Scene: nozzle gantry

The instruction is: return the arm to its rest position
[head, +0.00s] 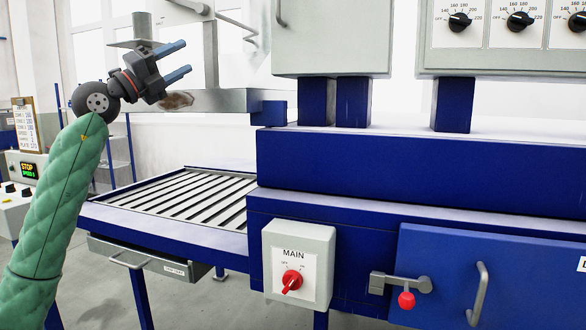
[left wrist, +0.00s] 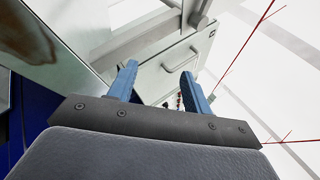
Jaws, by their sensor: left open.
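My left gripper (head: 178,62) is raised at the upper left of the head view, on the end of my green-sleeved left arm. Its two blue fingers are apart with nothing between them. In the left wrist view the fingers (left wrist: 160,85) also stand apart and empty, in front of a pale cabinet (left wrist: 172,68) with a handle. The gripper appears near a metal beam (head: 222,101) with a brown stain; I cannot tell whether they touch. My right gripper is not in view.
A blue machine (head: 400,180) fills the right side, with a MAIN switch box (head: 312,242) and a latched door (head: 448,275). A slatted roller table (head: 185,195) lies below my left gripper. A control panel (head: 18,205) stands at far left. Red lines (left wrist: 245,60) cross the wrist view.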

